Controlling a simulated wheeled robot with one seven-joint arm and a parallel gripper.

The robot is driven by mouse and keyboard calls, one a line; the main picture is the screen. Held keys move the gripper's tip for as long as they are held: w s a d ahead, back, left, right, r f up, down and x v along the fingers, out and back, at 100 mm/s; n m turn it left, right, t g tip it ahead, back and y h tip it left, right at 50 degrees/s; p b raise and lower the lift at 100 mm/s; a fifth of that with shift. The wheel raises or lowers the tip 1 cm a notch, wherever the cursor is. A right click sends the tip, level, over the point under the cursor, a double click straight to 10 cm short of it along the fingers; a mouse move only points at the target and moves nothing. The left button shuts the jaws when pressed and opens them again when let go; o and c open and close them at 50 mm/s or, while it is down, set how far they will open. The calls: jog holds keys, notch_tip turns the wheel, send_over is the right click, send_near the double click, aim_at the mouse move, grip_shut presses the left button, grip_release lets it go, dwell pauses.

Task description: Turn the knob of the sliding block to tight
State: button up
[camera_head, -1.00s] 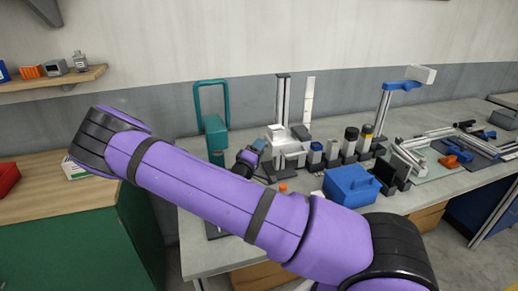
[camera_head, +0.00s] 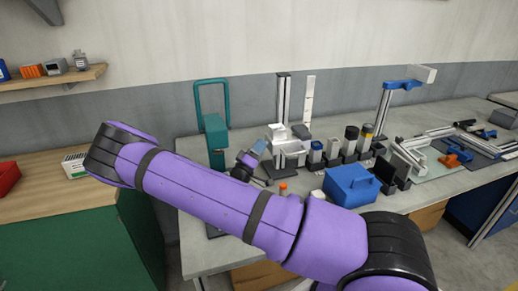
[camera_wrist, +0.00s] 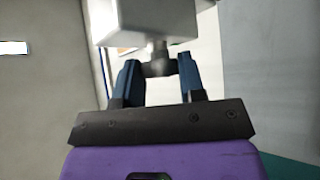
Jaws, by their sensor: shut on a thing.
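The sliding block is a pale grey-white block (camera_wrist: 150,18) at the top of the wrist view, with a dark round knob (camera_wrist: 159,67) on its near side. My gripper's two blue fingers (camera_wrist: 159,80) stand on either side of the knob and are shut on it. My purple arm hides part of the bench there. No tight marking is readable.
Small cylinders (camera_head: 351,135) and blocks stand right of the block. A blue box (camera_head: 351,186) is on the bench (camera_head: 200,262) in front of them. A teal stand (camera_head: 216,135) rises close to my gripper's left. The wall is behind.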

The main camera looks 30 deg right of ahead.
jog(key=o, duration=0.9)
jog(key=shift+a, duration=0.1)
jog(key=shift+v, duration=3.75)
